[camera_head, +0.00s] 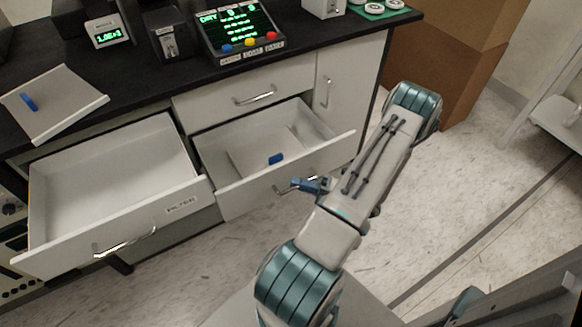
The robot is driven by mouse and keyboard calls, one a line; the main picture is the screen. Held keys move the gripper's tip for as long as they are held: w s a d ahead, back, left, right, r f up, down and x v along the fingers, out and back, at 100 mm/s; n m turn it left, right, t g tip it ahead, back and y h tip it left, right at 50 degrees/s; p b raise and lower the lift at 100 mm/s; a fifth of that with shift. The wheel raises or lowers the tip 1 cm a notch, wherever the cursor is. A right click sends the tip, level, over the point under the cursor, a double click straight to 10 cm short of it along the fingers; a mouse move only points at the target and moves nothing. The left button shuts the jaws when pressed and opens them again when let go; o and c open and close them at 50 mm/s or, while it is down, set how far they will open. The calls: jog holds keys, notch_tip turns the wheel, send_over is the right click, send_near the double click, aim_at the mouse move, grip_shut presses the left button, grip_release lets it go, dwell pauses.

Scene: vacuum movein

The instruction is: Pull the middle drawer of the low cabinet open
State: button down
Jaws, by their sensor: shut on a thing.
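The low cabinet (345,62) stands under a black worktop. Below its shut top drawer (215,100), the middle drawer (240,195) is pulled well out. A small blue object (276,159) lies on its floor. My gripper (297,185) is at the front of this drawer, shut on its metal bar handle (280,190). Part of the handle is hidden by the gripper and arm.
To the left, a wide drawer (105,235) with a label on its front also stands open and looks empty. A tilted pale tray (75,105) with a blue piece is at the worktop's left edge. Brown boxes (430,75) stand at the right; the floor (470,170) there is clear.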

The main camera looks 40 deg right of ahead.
jog(key=shift+s+a, duration=0.25)
jog(key=shift+s, duration=1)
jog(key=c, duration=1.5)
grip_release()
jog(key=v, duration=1.4)
jog(key=shift+w+a, duration=0.1)
